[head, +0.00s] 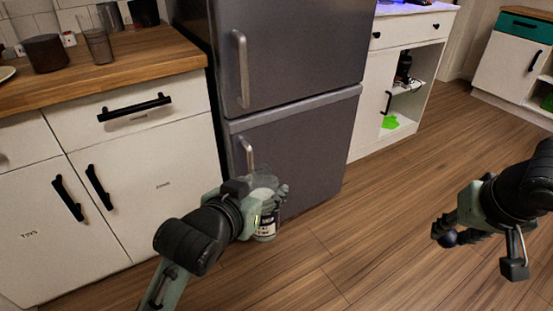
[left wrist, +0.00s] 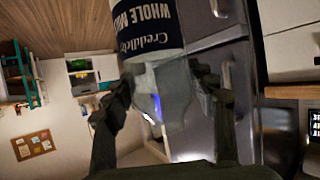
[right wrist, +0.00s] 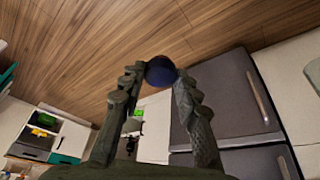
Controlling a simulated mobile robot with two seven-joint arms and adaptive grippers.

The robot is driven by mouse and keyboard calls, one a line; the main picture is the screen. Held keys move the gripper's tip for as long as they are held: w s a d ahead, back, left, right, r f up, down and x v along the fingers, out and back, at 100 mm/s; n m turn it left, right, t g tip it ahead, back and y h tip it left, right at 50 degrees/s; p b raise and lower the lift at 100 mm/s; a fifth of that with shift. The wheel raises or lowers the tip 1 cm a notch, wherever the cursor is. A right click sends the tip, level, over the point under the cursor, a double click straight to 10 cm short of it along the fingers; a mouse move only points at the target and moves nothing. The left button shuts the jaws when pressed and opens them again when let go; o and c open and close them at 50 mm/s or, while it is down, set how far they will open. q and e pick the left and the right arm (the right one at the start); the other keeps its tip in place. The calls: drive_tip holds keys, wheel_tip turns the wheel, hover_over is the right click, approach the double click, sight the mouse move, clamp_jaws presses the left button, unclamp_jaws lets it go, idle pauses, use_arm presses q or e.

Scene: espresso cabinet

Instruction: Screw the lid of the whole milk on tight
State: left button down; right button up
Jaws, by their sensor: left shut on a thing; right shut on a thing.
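The whole milk bottle (head: 267,224) is clear with a dark label and hangs upright in front of the fridge in the head view. My left gripper (head: 268,190) is shut around its upper part. In the left wrist view the "WHOLE MILK" label (left wrist: 145,25) appears upside down, and the clear part of the bottle lies between the fingers. The round dark blue lid (right wrist: 160,71) is pinched between the fingertips of my right gripper (right wrist: 156,78). It shows small in the head view (head: 449,239), well to the right of the bottle and apart from it.
A grey fridge (head: 290,60) stands behind the bottle, with white drawers and a wooden counter (head: 120,60) to its left. A white open-shelf cabinet (head: 410,75) stands to its right. The wooden floor (head: 370,220) between my grippers is clear.

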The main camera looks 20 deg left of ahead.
use_arm(q)
drive_tip(key=s+d+r+m+g+h, duration=0.1)
drive_tip(key=d+m+g+h, duration=0.2)
drive_tip(key=d+m+h, duration=0.4)
drive_tip(key=d, duration=0.5)
drive_tip(key=shift+s+d+h, duration=0.25)
drive_tip(key=shift+s+h, duration=0.05)
drive_tip(key=shift+s, duration=0.1)
drive_tip(key=shift+r, duration=0.1)
use_arm(e)
drive_tip(key=s+a+r+n+y, duration=0.1)
drive_tip(key=a+r+n, duration=0.4)
drive_tip(key=a+r, duration=0.3)
drive_tip(key=s+a+r+n+g+y, duration=0.1)
drive_tip(key=a+r+n, duration=0.4)
drive_tip(key=a, duration=0.9)
wheel_tip(320, 180, up, 4)
drive_tip(key=shift+s+a+f+g+y, duration=0.2)
drive_tip(key=shift+f+g+y, duration=0.1)
drive_tip(key=shift+y, duration=0.5)
drive_tip(key=shift+f, duration=1.95)
drive_tip(key=shift+f, duration=0.85)
